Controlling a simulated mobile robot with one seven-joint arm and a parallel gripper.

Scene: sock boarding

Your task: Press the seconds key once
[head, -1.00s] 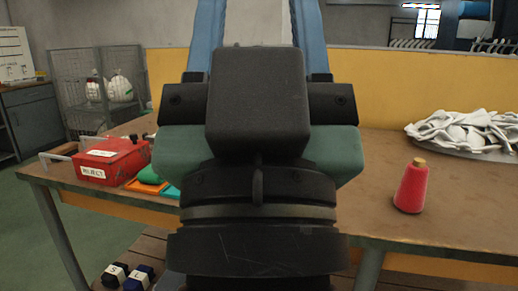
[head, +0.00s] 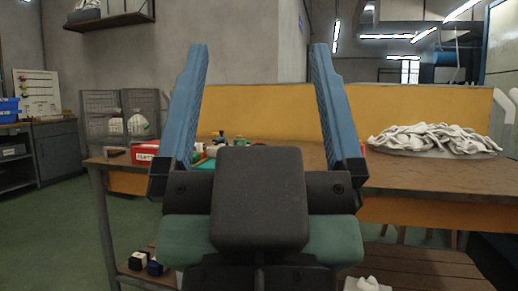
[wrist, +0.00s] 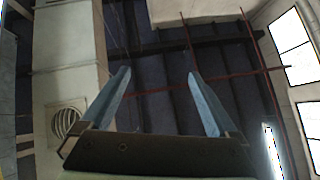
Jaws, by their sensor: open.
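My gripper (head: 260,48) is open and empty, its two blue fingers pointing up in front of the table. It also shows in the wrist view (wrist: 157,73), with only the ceiling and upper walls beyond it. I cannot make out a seconds key. Small orange, green and teal items (head: 204,163) lie on the table behind the left finger and my wrist, partly hidden and too small to tell apart. A red box (head: 145,153) with a white label stands left of them, partly covered by the left finger.
The brown table (head: 420,178) has a yellow panel (head: 415,112) along its back. A heap of white cloth (head: 435,136) lies at the right. Dark and blue capped items (head: 146,262) sit on a lower shelf. Something white (head: 367,285) is at the bottom edge.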

